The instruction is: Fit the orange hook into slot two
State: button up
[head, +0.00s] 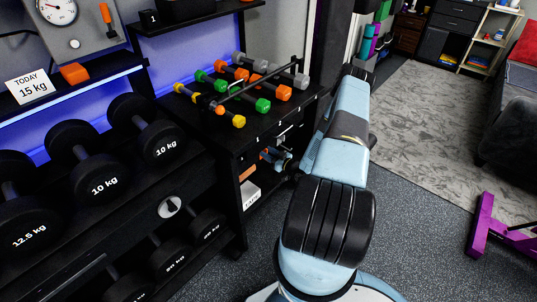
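My gripper (276,157) seems to be the small blue and grey end of my folded arm, just below the front edge of the black rack (283,124). It is small and partly hidden by my arm, and its fingers are not clear. Orange shows at the gripper, but I cannot tell whether it is the orange hook or whether it is held. Another orange piece (247,172) shows on the dark surface left of the gripper. Small pale marks run along the rack's front edge. I cannot read which one is slot two.
Yellow, green, orange and grey small dumbbells (263,105) lie on the rack top. Large black dumbbells (97,174) fill the rack at left. An orange block (75,73) sits by the "15 kg" card (33,86). Floor (427,200) is clear right of my arm; a purple frame (487,229) stands there.

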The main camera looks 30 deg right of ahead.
jog(key=v, duration=1.3)
jog(key=shift+s, duration=0.35)
jog(key=shift+d+f, duration=0.1)
jog(key=shift+d, duration=0.05)
